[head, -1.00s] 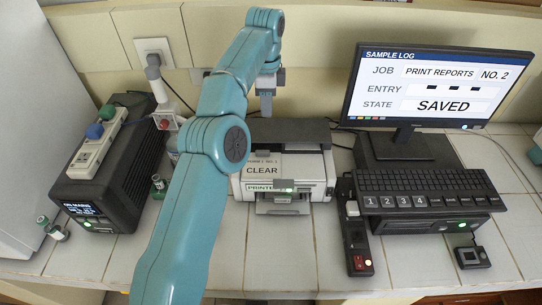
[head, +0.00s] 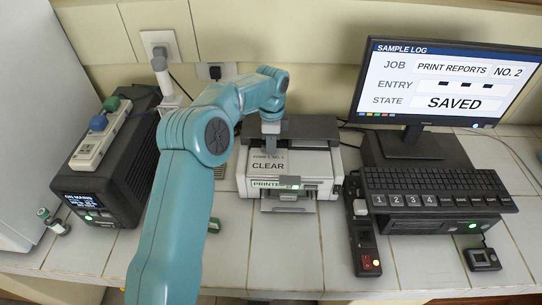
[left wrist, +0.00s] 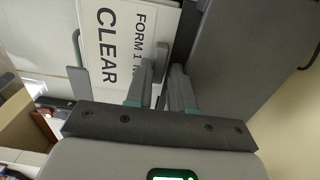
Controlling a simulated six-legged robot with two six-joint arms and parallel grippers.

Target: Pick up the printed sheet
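The printed sheet (head: 268,166), marked FORM 1 and CLEAR, lies on the sloping top of the white and dark grey printer (head: 325,172). It also shows large in the left wrist view (left wrist: 110,50), with its text turned sideways. My left gripper (head: 270,143) is over the printer at the sheet's back edge. In the left wrist view its two fingers (left wrist: 163,75) stand apart beside the sheet's edge, with nothing seen held between them. Whether a finger touches the sheet I cannot tell. My right gripper is not in view.
A monitor (head: 445,85) reading SAVED and a keyboard (head: 440,182) stand to the right of the printer. A power strip (head: 362,235) lies between. A dark box (head: 110,185) stands at the left.

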